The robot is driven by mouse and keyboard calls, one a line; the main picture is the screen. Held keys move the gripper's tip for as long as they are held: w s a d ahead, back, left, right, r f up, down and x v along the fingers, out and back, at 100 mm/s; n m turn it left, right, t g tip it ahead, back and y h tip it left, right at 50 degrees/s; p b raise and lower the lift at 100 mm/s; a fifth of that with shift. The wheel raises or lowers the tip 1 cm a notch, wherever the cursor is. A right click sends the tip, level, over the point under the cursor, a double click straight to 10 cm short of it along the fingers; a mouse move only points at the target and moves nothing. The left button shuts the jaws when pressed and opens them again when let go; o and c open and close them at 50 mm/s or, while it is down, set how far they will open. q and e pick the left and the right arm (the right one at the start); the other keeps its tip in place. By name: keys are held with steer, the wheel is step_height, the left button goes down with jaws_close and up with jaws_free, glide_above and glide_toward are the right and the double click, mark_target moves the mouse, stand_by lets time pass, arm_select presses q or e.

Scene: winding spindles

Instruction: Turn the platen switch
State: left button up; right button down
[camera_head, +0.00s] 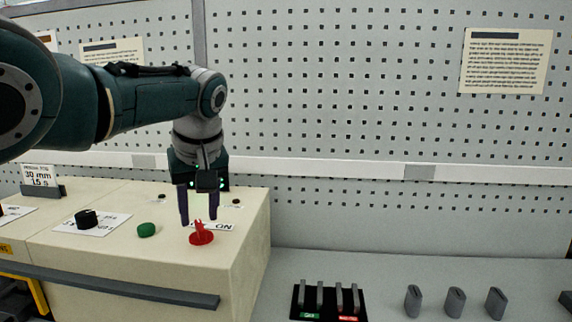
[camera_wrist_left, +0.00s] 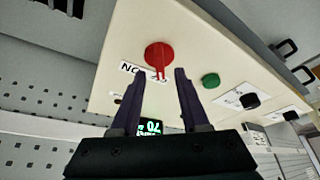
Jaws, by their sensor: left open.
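The platen switch (camera_head: 201,237) is a red round knob with a raised grip, on the top of a cream cabinet (camera_head: 245,245) near its right end. I cannot tell whether a finger touches the switch. My right gripper is not in view.
A green button (camera_head: 147,230) and a black knob (camera_head: 87,219) sit left of the switch. A grey bar (camera_head: 150,294) runs along the cabinet front. A black rack (camera_head: 328,303) and several grey pieces (camera_head: 455,301) stand on the bench at right. A pegboard wall stands behind.

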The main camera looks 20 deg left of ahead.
arm_select(q)
steer(key=p+v, duration=0.1)
steer(key=v, duration=0.7)
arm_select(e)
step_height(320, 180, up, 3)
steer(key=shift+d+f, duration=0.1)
arm_select(q)
steer(key=shift+f, duration=0.1)
steer(key=s+d+f+m+h, duration=0.2)
steer(key=s+d+f+m, duration=0.55)
steer(key=s+f, duration=0.5)
steer(key=s+d+m+h, duration=0.2)
steer(key=s+d+m, duration=0.15)
steer(key=s, duration=1.45)
step_height(320, 180, up, 33)
steer(key=p, duration=3.3)
steer(key=shift+r+m+t, duration=0.2)
steer(key=shift+m+t, duration=0.1)
steer(key=shift+m, duration=0.1)
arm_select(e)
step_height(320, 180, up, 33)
arm_select(q)
steer(key=shift+s, duration=0.1)
